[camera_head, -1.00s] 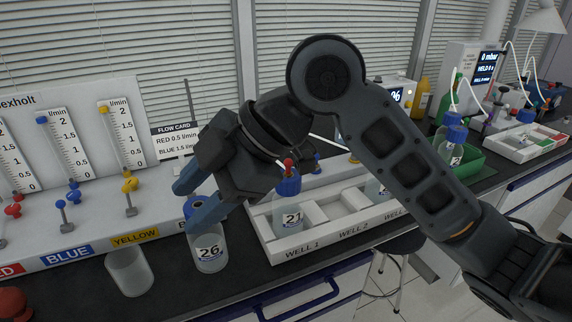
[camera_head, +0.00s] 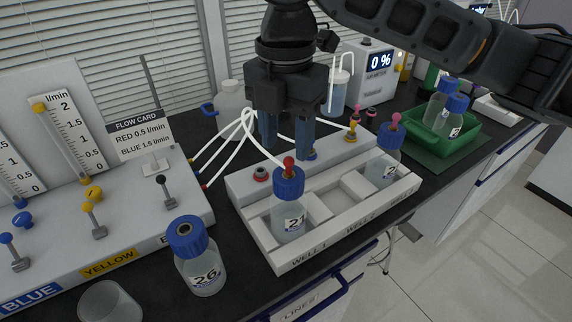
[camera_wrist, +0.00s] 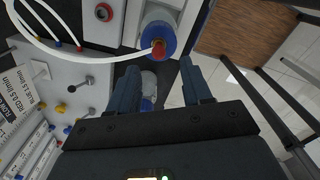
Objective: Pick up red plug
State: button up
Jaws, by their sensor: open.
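The red plug (camera_head: 289,163) stands in the blue cap of bottle 21 (camera_head: 288,218), in the WELL 1 slot of the white tray. A white tube runs from it. In the wrist view the red plug (camera_wrist: 158,47) lies beyond the fingertips, near the middle. My gripper (camera_head: 287,148) points down with its two blue fingers apart and empty. In the head view it appears behind and above the plug; the exact gap is hard to tell. In the wrist view my gripper (camera_wrist: 160,75) shows a finger on either side, not touching the plug.
Bottle 26 (camera_head: 201,272) and an empty beaker (camera_head: 108,302) stand left on the dark bench. A red-ringed socket (camera_head: 261,174) is on the tray's back ledge. Another capped bottle (camera_head: 388,158) stands right in the tray (camera_head: 352,220). A green bin (camera_head: 470,143) is beyond.

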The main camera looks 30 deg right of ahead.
aim_at(289, 157)
jog(key=shift+w+d+f+p, duration=0.1)
jog(key=shift+d+f+p, duration=0.1)
jog(key=shift+f, duration=1.1)
jog(key=shift+w+d+f+p, duration=0.1)
jog(key=shift+d+f+p, duration=0.1)
jog(key=shift+f, duration=1.05)
grip_shut()
